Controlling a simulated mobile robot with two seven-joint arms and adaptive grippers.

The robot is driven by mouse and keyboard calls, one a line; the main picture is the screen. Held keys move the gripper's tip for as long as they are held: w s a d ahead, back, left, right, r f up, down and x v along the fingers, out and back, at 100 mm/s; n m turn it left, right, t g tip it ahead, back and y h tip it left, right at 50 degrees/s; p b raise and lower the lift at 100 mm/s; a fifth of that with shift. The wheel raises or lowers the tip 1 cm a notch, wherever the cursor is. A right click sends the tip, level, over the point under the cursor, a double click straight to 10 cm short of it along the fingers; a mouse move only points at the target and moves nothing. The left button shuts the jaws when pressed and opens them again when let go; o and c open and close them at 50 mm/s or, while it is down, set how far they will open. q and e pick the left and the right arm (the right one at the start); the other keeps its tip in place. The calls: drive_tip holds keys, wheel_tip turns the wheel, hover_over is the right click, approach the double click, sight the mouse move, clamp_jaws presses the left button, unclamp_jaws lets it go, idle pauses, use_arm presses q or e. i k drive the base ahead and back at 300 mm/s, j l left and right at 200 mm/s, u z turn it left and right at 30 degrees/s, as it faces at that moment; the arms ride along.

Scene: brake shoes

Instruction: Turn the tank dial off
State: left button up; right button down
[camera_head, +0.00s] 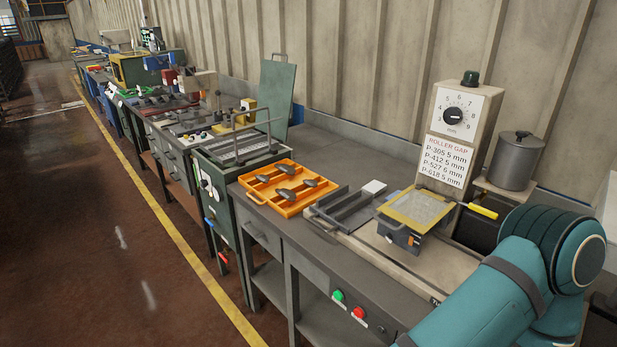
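A dark green tank (227,213) with its lid (277,96) raised stands left of the orange tray. A rack of rods sits in its top opening. Its front face carries small pale and dark controls (205,184), one of which may be the tank dial; they are too small to read a setting. A blue handle (210,223) and a red one (223,257) sit lower on that side. Neither gripper is in view; only a teal link of my arm shows at the lower right, well apart from the tank.
An orange tray (257,197) holds several dark brake shoes. A roller gap panel (437,151) has a numbered dial (457,116). A yellow-framed unit (398,205) and a grey pot (513,163) stand on the right. Green (338,295) and red (359,312) buttons are on the bench front. The left floor is clear.

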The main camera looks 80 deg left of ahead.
sight(203, 183)
drive_tip(key=u, duration=3.35)
drive_tip(key=i+j, duration=0.15)
drive_tip(key=i, duration=0.4)
drive_tip(key=i+j, duration=0.15)
drive_tip(key=i, duration=0.4)
drive_tip(key=i+j, duration=0.15)
drive_tip(key=i, duration=0.4)
drive_tip(key=i+j, duration=0.15)
drive_tip(key=i, duration=0.45)
drive_tip(key=i+j, duration=0.15)
drive_tip(key=i, duration=0.4)
